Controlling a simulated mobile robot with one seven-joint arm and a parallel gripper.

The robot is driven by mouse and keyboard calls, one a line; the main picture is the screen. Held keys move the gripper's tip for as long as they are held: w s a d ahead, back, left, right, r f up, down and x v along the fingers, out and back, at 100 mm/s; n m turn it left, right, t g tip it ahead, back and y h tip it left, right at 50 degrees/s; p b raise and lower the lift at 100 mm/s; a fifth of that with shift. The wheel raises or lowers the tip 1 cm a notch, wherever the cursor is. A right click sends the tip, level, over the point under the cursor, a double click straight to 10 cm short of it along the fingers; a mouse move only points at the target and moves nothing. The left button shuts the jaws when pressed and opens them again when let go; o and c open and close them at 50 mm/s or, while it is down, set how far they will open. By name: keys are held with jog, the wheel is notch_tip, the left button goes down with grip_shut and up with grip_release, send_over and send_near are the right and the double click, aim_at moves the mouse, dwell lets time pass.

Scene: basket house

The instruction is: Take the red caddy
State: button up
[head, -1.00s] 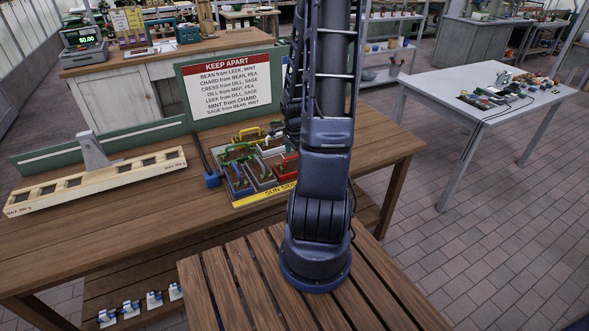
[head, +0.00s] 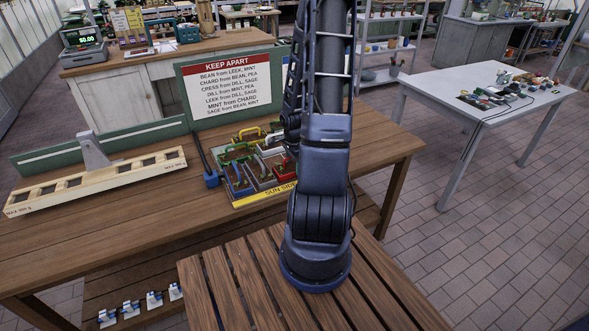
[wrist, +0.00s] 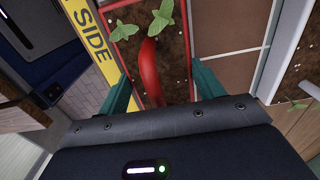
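The red caddy (wrist: 113,58) lies under my gripper in the wrist view. It has thin red walls, dark soil, green leaves and a curved red handle (wrist: 150,72). My gripper (wrist: 161,82) is open, with one teal finger on each side of the handle and gaps between. I cannot tell how deep the fingers reach.
Other planted caddies, including a blue one (head: 238,182), stand close by in a tray with a yellow "SUN SIDE" strip (head: 268,196). A "KEEP APART" sign (head: 229,86) stands behind. A wooden rack (head: 95,182) lies left.

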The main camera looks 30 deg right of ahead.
jog(key=c, duration=0.4)
jog(key=shift+r, duration=0.15)
